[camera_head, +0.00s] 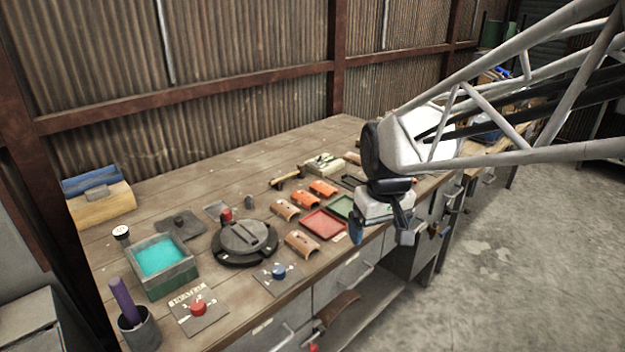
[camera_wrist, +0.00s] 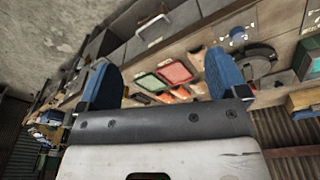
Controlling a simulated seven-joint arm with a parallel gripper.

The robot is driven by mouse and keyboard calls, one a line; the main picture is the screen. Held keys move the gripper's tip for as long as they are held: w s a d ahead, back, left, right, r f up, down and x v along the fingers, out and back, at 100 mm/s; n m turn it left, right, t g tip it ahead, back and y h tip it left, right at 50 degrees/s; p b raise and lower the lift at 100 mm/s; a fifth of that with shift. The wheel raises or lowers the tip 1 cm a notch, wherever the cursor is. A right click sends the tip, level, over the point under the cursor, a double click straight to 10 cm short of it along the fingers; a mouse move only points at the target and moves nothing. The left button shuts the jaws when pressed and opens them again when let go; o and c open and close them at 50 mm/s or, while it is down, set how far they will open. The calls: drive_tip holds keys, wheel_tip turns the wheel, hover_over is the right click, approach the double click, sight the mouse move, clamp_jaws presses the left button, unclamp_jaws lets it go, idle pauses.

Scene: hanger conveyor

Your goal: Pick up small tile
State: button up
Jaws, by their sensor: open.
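Several curved roof-like tiles lie on the wooden workbench (camera_head: 180,165). Two orange tiles (camera_head: 306,199) (camera_head: 323,187) lie at the back of the group. A tan tile (camera_head: 285,209) lies left of them, and another tan tile (camera_head: 301,243) lies nearer the front edge. I cannot tell for sure which one is the small tile. My gripper (camera_head: 381,234) is open and empty, above the bench's front edge, right of the tiles and apart from them. In the wrist view, its blue fingers (camera_wrist: 162,65) are spread, with orange tiles (camera_wrist: 180,94) partly hidden behind its body.
A red tray (camera_head: 323,224) and a green tray (camera_head: 343,207) sit beside the tiles. A round dark turntable (camera_head: 244,242), a teal-filled box (camera_head: 160,258), and red (camera_head: 198,307) and blue (camera_head: 278,272) knobs stand left.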

drive_tip(key=w+a+f+n, duration=0.3)
drive_tip(key=w+a+f, duration=0.2)
drive_tip(key=w+a, duration=0.45)
drive_tip(key=n+g, duration=0.1)
drive_tip(key=n, duration=0.1)
hover_over(302, 239)
wheel_tip(302, 239, down, 8)
drive_tip(key=shift+r, duration=0.1)
drive_tip(key=shift+f, duration=1.35)
drive_tip(key=shift+f, duration=2.6)
